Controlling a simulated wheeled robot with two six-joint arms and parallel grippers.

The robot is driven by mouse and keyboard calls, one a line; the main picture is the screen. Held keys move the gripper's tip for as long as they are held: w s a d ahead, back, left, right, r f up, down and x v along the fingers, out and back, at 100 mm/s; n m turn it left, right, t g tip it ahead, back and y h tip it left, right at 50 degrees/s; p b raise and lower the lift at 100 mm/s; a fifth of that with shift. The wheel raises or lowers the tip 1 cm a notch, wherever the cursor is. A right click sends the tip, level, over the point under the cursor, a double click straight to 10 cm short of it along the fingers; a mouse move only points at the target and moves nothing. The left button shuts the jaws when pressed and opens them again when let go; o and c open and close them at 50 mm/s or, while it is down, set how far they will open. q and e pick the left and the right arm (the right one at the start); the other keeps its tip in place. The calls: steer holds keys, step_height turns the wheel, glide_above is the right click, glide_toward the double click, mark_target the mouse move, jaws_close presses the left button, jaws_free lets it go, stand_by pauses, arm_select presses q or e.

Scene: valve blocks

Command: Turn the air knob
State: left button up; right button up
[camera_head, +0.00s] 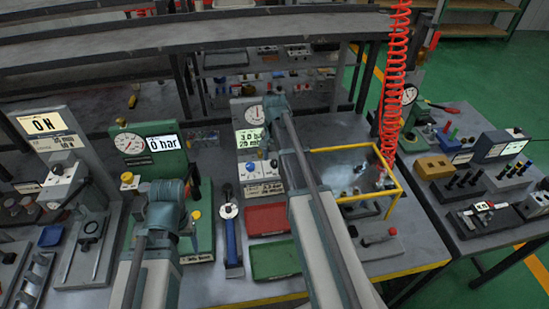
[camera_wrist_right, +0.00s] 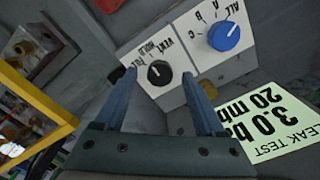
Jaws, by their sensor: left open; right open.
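The black knob (camera_wrist_right: 159,72) sits on a white panel in the right wrist view, with labels around it that seem to read VENT and HOLD. A blue knob (camera_wrist_right: 224,36) marked ALL, A, B, C is on the panel beside it. My right gripper (camera_wrist_right: 157,84) is open, its two fingers on either side of the black knob in the picture; I cannot tell whether they touch it. In the head view my right gripper (camera_head: 272,118) is at the leak test station (camera_head: 247,110), partly covering it. My left gripper (camera_head: 165,200) is over the green gauge station, its fingertips hidden.
The leak test display (camera_wrist_right: 262,122) reads 3.0 and 20. A red tray (camera_head: 267,219) and a green tray (camera_head: 275,260) lie in front of the station. A yellow frame (camera_head: 400,180) and a red coiled hose (camera_head: 392,80) stand to the right.

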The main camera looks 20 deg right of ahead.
mark_target(275, 162)
arm_select(q)
step_height(275, 162, up, 13)
steer(key=p, duration=1.2)
steer(key=shift+p, duration=0.3)
arm_select(e)
step_height(275, 162, up, 13)
arm_select(q)
steer(key=shift+s, duration=0.1)
arm_select(e)
steer(key=shift+s, duration=0.1)
